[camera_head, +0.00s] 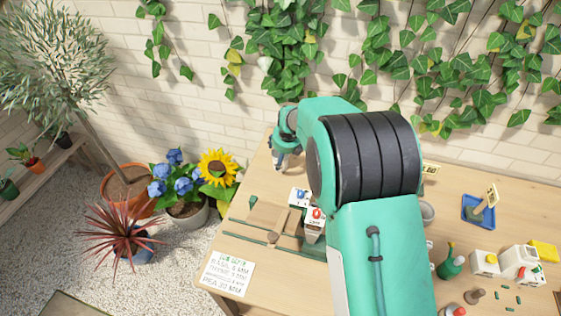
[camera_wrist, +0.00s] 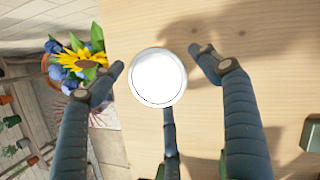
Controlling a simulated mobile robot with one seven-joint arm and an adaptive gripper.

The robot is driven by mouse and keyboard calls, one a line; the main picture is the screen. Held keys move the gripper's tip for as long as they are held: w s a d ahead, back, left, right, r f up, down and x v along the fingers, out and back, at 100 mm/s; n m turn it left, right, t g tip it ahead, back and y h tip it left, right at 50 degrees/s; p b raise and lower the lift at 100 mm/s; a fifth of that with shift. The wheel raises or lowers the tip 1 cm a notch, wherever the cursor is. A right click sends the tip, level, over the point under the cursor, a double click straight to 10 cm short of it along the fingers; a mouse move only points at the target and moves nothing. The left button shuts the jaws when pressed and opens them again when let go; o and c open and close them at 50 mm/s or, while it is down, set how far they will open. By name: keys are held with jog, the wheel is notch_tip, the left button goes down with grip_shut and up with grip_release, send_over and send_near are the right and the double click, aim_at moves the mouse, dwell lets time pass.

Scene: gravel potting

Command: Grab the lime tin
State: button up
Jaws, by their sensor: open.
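In the wrist view, my gripper (camera_wrist: 157,62) is open, with one dark finger on each side of a round white thing (camera_wrist: 158,78). This thing has a thin grey rim and looks like the tin seen from above; no label shows, so I cannot confirm it is the lime tin. Bare wood shows between it and the right fingertip, and a small gap shows at the left one. A dark narrow bar (camera_wrist: 170,135) runs below it. In the head view, my gripper (camera_head: 280,160) is over the table's far left corner, and no tin can be made out there.
The wooden table (camera_head: 262,185) carries white packets with blue (camera_head: 298,195) and red (camera_head: 315,214) marks, a written sheet (camera_head: 227,273), a blue tray (camera_head: 479,212) and a green spray bottle (camera_head: 451,262). A potted sunflower (camera_head: 216,167) stands beyond the left edge. My arm hides the table's middle.

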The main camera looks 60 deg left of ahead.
jog(key=shift+x, duration=1.15)
jog(key=c, duration=1.3)
